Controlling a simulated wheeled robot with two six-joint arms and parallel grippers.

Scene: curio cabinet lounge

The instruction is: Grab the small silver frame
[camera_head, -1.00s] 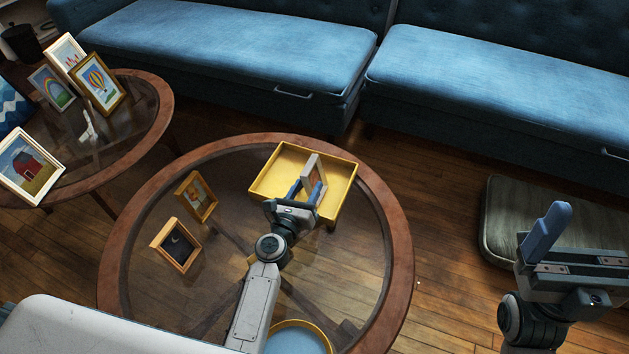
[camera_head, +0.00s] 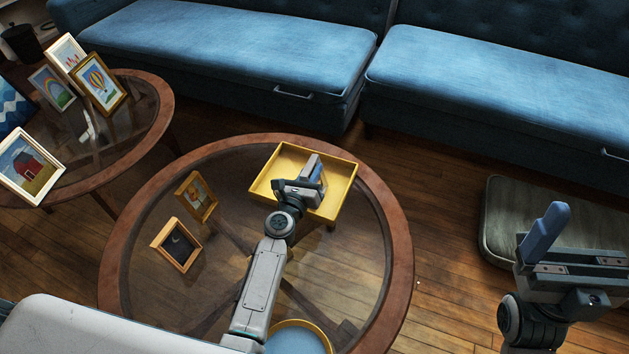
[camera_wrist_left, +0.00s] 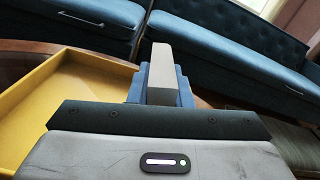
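The small silver frame (camera_head: 311,164) stands on edge over the yellow tray (camera_head: 346,197) on the round glass table. My left gripper (camera_head: 313,171) is at the frame, with its blue fingers around it. In the left wrist view the frame (camera_wrist_left: 161,72) shows its pale grey edge end-on, between blue fingers that press close on both sides. The gripper hides the frame's lower part, so I cannot tell whether it touches the tray. My right gripper (camera_head: 548,231) is far right, away from the tables; only one blue finger shape shows clearly and it seems empty.
Two wooden frames, one with an orange picture (camera_head: 196,196) and one dark (camera_head: 177,244), stand left on the round table (camera_head: 399,262). A blue round dish (camera_head: 297,340) is at its front. Several frames stand on the left table (camera_head: 160,105). Blue sofas (camera_head: 230,50) line the back.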

